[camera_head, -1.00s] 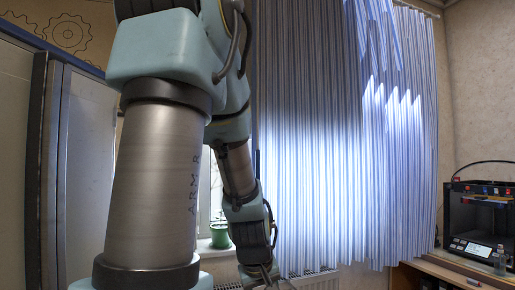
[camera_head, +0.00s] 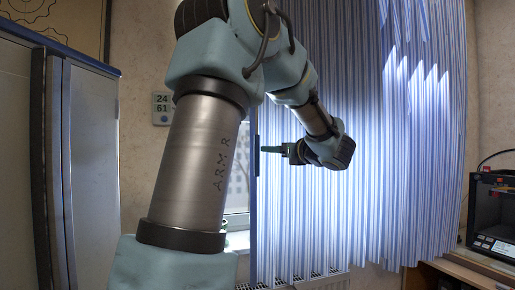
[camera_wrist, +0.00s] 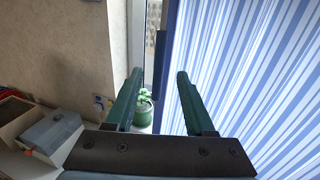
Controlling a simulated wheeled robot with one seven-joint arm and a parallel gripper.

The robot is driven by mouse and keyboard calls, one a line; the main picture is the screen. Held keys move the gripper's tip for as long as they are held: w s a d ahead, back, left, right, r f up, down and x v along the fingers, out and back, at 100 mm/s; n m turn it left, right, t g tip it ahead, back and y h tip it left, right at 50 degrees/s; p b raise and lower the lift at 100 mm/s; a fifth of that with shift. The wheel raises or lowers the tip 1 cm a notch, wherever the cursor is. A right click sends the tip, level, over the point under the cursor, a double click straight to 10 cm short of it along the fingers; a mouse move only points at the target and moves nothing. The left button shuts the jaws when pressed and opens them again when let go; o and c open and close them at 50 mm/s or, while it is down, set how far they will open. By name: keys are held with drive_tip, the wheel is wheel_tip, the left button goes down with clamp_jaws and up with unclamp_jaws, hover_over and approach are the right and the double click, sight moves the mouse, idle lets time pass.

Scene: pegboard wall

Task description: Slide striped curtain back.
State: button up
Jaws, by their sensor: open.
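The striped curtain (camera_head: 370,190) is blue and white and hangs in folds across the middle and right of the head view. It fills the right of the wrist view (camera_wrist: 255,65). Its left edge is a dark blue upright strip (camera_wrist: 172,35) with a black handle-like bar (camera_wrist: 158,62) beside it. My gripper (camera_head: 268,149) is at this left edge in the head view. In the wrist view my gripper (camera_wrist: 159,73) is open, and the strip and bar appear between its fingertips. I cannot tell whether the fingers touch them.
Grey cabinets (camera_head: 95,170) stand at the left. A window strip (camera_head: 240,170) shows left of the curtain. A green potted plant (camera_wrist: 144,108) stands on the sill. A black printer-like machine (camera_head: 492,215) is at the far right. A radiator (camera_head: 310,280) is below the curtain.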

sight(258, 148)
drive_tip(key=p+x, duration=0.4)
drive_tip(key=x, duration=0.4)
drive_tip(key=shift+w+a+r, duration=0.15)
drive_tip(key=shift+w+a, duration=0.05)
drive_tip(key=shift+a, duration=0.05)
drive_tip(key=shift+w+a, duration=0.4)
drive_tip(key=shift+w, duration=0.15)
drive_tip(key=shift+c, duration=0.2)
clamp_jaws()
idle(0.4)
